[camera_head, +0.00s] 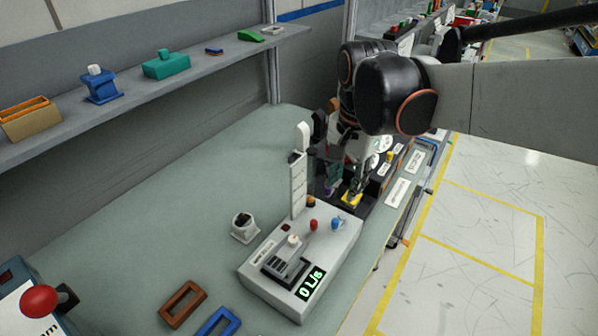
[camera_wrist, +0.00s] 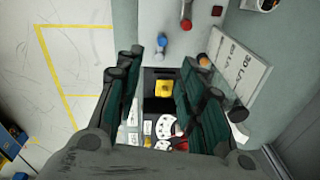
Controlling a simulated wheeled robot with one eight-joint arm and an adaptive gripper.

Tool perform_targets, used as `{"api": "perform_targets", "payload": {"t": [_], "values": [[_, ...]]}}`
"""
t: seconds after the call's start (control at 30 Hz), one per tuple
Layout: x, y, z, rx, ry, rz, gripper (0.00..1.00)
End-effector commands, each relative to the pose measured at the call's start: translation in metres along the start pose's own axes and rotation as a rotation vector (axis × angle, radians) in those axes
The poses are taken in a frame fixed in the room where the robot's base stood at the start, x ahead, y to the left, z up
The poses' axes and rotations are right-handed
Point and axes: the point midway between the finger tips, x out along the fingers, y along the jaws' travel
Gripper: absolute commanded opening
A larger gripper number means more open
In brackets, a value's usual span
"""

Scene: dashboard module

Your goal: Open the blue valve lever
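The blue valve lever (camera_head: 336,223) is a small blue knob on top of the light grey module (camera_head: 338,262), beside a red knob (camera_head: 314,225). In the wrist view the blue lever (camera_wrist: 162,40) shows just beyond the fingertips, with the red knob (camera_wrist: 186,23) to its right. My gripper (camera_head: 356,182) hangs behind the module, near its far edge. In the wrist view my gripper (camera_wrist: 168,60) has its two fingers spread apart with nothing between them, so it is open. It appears apart from the lever.
The module has a green "0 L/s" display (camera_head: 311,284) and an upright white scale panel (camera_head: 298,186). A dark panel with a yellow part (camera_head: 352,199) lies behind it. A small cup (camera_head: 244,228) stands left. A shelf (camera_head: 200,65) runs along the wall.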

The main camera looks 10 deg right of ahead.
Motion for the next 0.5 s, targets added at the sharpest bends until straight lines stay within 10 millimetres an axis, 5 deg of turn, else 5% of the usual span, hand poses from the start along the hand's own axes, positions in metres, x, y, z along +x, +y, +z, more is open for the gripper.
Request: {"api": "perform_targets", "payload": {"t": [0.33, 0.5], "values": [[0.013, -0.017, -0.009, 0.162, -0.046, 0.079, 0.36], [0.036, -0.015, -0.008, 0.161, -0.046, 0.078, 0.36]]}}
